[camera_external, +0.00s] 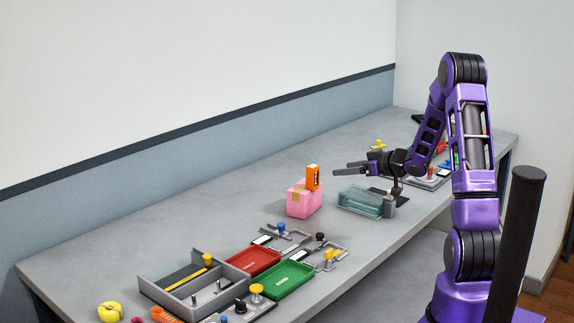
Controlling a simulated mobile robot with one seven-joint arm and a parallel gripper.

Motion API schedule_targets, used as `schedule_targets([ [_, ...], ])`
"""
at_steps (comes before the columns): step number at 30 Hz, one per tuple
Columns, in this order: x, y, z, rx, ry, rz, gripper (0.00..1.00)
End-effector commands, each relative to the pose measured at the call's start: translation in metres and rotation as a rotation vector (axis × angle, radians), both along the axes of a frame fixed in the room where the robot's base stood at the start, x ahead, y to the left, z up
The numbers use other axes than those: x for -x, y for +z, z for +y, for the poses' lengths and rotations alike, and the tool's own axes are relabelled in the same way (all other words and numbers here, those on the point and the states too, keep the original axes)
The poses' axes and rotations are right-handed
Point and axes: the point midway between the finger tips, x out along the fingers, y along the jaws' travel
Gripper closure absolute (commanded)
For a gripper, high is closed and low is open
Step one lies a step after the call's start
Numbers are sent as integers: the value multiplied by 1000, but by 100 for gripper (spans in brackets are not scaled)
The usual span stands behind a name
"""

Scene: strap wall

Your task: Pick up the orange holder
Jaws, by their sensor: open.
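An orange holder (313,177), a small upright block with a dark marking on its face, stands at the top of a pink box (303,201) near the middle of the table. Whether it rests on the box or partly behind it is hard to tell. My gripper (340,171) is to the right of the holder, its fingers level and pointing left toward it. It is open and empty, with a gap between the fingertips and the holder.
A clear bluish tray (361,201) sits below and right of my gripper. A grey bin (193,283), a red tray (253,262) and a green tray (285,280) stand in front. The table (215,213) along the wall is clear.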

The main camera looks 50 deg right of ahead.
Motion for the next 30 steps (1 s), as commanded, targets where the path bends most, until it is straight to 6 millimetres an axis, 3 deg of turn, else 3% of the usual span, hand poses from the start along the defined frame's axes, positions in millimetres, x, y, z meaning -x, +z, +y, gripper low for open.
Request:
schedule_targets([
  [12, -82, -31, 1, 1, 1, 2, 28],
  [16, -100, -37, 0, 2, 2, 2, 28],
  [23, -114, -42, 0, 2, 2, 1, 28],
  [30, -148, -53, -3, 2, 1, 2, 28],
])
